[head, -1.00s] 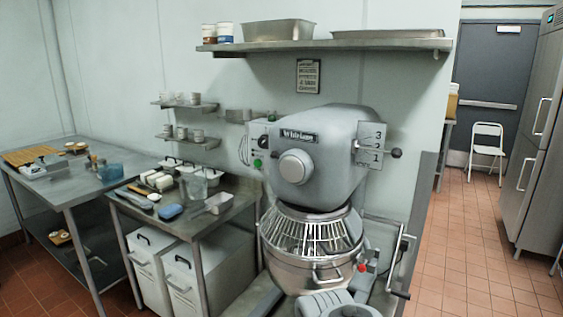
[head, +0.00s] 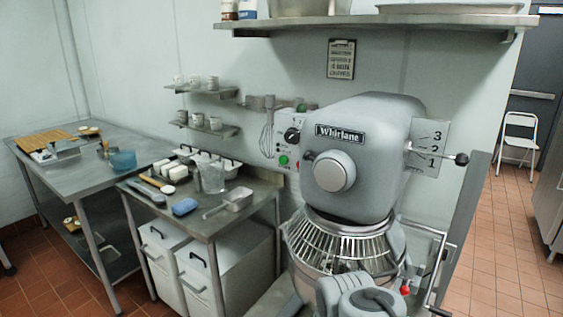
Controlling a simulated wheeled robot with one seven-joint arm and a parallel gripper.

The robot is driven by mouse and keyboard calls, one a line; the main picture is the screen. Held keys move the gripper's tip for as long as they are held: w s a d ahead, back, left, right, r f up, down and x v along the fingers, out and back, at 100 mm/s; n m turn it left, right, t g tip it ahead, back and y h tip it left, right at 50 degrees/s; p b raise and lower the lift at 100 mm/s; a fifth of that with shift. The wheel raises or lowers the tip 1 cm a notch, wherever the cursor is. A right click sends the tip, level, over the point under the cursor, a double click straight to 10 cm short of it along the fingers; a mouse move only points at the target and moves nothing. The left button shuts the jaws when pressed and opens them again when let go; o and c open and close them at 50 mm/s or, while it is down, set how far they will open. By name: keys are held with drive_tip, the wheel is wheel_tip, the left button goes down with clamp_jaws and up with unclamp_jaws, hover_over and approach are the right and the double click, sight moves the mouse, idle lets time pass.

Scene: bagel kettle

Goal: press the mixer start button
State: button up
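The grey Whirlane mixer (head: 365,150) stands in the middle right of the head view. Its control panel (head: 281,140) is on the left side of the head. A green button (head: 283,160) sits low on this panel, below a black dial (head: 292,135). A small red spot, partly hidden by the mixer head, shows just right of the green button. No label naming the start button can be read. Grey rounded links of my arm (head: 362,297) show at the bottom, in front of the mixer bowl. My gripper's fingers do not show.
A wire guard (head: 345,240) covers the bowl, and a speed lever (head: 462,159) sticks out right. A steel table (head: 262,190) with tubs and tools stands left of the mixer. A shelf (head: 400,20) hangs above. Open tiled floor (head: 490,260) lies to the right.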

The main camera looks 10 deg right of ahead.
clamp_jaws()
idle(1.5)
